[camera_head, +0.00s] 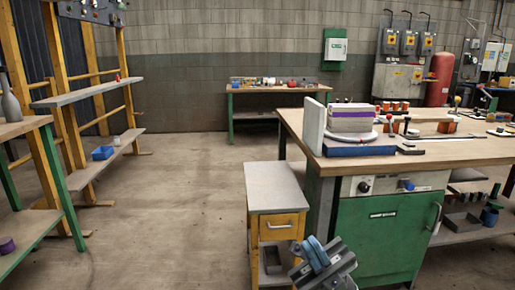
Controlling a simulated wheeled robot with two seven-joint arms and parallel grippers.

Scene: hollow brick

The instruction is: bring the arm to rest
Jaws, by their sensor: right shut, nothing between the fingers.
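My right gripper (318,258) shows at the bottom of the head view, right of the middle, in grey and blue. It appears in front of the small drawer cabinet and the green workbench cabinet. It is shut and holds nothing. My left gripper and arm are not in view. No hollow brick can be made out for certain.
A small cabinet (273,180) with a grey top and yellow front stands left of the workbench. Yellow-framed shelves (88,95) stand at the left. A green-legged table (277,90) is at the back wall. The concrete floor (170,200) between them is clear.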

